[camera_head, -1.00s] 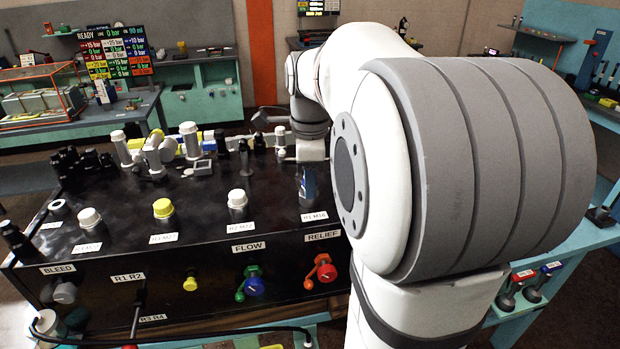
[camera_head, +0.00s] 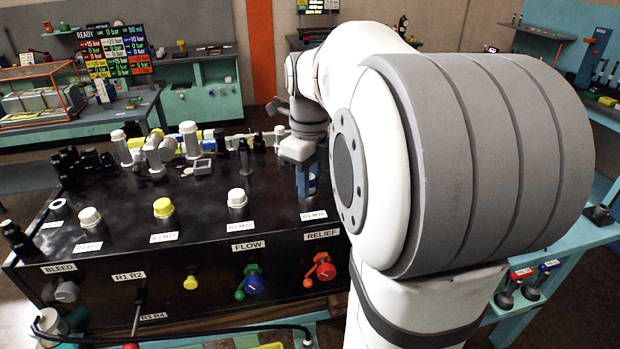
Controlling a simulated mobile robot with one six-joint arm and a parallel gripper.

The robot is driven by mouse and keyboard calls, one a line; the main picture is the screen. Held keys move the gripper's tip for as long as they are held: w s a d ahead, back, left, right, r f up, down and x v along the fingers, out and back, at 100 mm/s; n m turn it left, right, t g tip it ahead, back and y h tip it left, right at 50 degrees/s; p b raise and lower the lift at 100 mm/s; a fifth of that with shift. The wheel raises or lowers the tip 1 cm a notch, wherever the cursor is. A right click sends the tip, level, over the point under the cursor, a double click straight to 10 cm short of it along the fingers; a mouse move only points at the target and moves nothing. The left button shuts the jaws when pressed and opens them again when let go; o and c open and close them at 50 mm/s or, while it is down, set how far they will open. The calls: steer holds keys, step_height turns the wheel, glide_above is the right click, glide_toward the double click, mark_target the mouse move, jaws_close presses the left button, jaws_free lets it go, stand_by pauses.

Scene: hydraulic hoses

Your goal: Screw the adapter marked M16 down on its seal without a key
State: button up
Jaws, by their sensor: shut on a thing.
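The label ending in M16 (camera_head: 313,216) lies at the right end of the front row on the black manifold block (camera_head: 120,215). Just behind that label, my gripper (camera_head: 306,184) points down, with its grey-blue fingers close to the block's top. It is shut on a small blue-and-white part, the adapter (camera_head: 312,184), at the M16 place. The fingers hide most of the adapter, so its thread and seal cannot be seen. I cannot tell whether it touches the seal.
Capped ports with white caps (camera_head: 237,197) and a yellow cap (camera_head: 163,207) stand left of my gripper. Several fittings (camera_head: 160,150) crowd the block's back edge. Red (camera_head: 326,271) and blue (camera_head: 254,285) knobs stick out in front. My arm hides the right side.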

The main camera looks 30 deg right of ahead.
steer(key=shift+s+f, duration=0.1)
steer(key=shift+f, duration=0.35)
steer(key=m, duration=0.6)
steer(key=shift+a, duration=0.15)
steer(key=o, duration=1)
steer(key=shift+o, duration=0.5)
steer(key=shift+d+r, duration=0.2)
steer(key=shift+r, duration=0.2)
step_height(320, 180, up, 8)
steer(key=shift+f, duration=0.1)
steer(key=shift+o, duration=0.2)
steer(key=shift+a, duration=0.1)
